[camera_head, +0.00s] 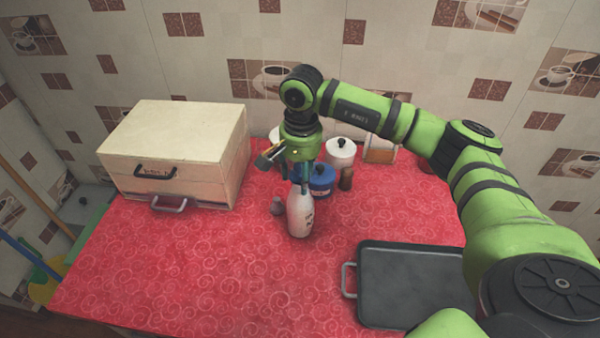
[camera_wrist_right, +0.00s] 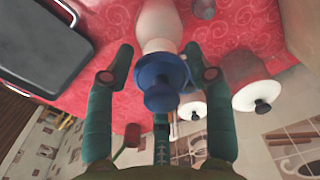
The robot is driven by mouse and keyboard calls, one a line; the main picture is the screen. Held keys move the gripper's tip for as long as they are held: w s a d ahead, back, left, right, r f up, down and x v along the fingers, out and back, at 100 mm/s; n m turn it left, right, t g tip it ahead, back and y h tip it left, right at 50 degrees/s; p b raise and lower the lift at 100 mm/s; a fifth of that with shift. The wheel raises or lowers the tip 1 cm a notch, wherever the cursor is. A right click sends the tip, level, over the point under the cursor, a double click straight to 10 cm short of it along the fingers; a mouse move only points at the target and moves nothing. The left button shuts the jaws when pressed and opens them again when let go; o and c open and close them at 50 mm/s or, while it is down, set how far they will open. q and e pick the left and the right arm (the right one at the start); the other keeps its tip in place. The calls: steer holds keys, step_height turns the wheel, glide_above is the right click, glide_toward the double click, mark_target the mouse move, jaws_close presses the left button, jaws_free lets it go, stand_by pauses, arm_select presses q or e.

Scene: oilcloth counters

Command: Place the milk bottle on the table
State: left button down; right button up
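The white milk bottle (camera_head: 299,216) stands upright on the red-patterned table (camera_head: 200,260), near the middle of the head view. My right gripper (camera_head: 303,185) is at the bottle's top, pointing down. In the right wrist view, the white bottle (camera_wrist_right: 157,20) shows at the top, between the spread fingertips of the right gripper (camera_wrist_right: 155,62). Gaps show on both sides, so the fingers look open and not closed on it. A blue lidded pot (camera_head: 322,181) stands just behind and right of the bottle; a blue knobbed shape (camera_wrist_right: 160,80) lies between the fingers in the wrist view. My left gripper is out of view.
A cream drawer box (camera_head: 175,145) stands at the left back. A dark tray (camera_head: 415,285) lies at the front right. The front left of the table is clear.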

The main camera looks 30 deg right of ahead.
stand_by(0.3)
steer(key=shift+r, duration=0.55)
step_height(320, 180, up, 10)
steer(key=shift+f+b, duration=0.1)
steer(key=shift+b, duration=1.15)
steer(key=shift+s+r, duration=0.15)
steer(key=shift+r, duration=0.6)
